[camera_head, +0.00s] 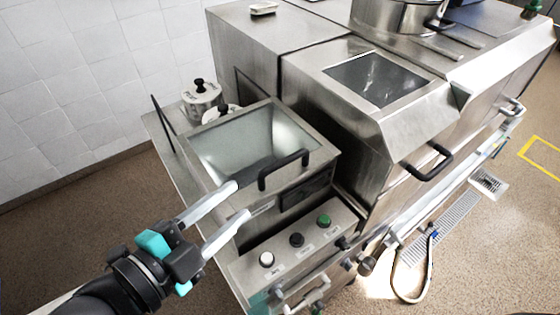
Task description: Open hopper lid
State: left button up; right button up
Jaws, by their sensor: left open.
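The hopper lid (245,140) is a metal-framed panel with a shiny, glass-like middle, on the steel unit at the centre left. It looks shut, though its far edge is hard to judge. A black bar handle (284,169) stands on its front right edge. My left gripper (242,200) reaches in from the lower left with its two pale fingers spread and empty. Its fingertips are just left of the handle, near the lid's front edge. Whether a finger touches the lid cannot be told. My right gripper is not in view.
Below the lid is a control panel (285,250) with white, black and green buttons. A larger steel machine (345,125) with a window and handle stands close on the right. A lidded white container (202,97) stands behind the lid. A pot (392,14) sits at the back.

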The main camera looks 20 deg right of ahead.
aim_at(276, 168)
pick_arm(q)
jog(key=b+x, duration=0.6)
jog(key=b, duration=0.1)
jog(key=shift+w+d+f, duration=0.1)
jog(key=shift+w+f, duration=0.1)
jog(key=shift+f, duration=0.05)
jog(key=x, duration=0.6)
jog(key=shift+r, duration=0.2)
jog(key=shift+x, duration=0.85)
jog(key=shift+f, duration=0.1)
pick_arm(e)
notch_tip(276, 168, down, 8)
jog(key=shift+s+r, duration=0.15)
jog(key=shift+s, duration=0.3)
pick_arm(q)
grip_shut()
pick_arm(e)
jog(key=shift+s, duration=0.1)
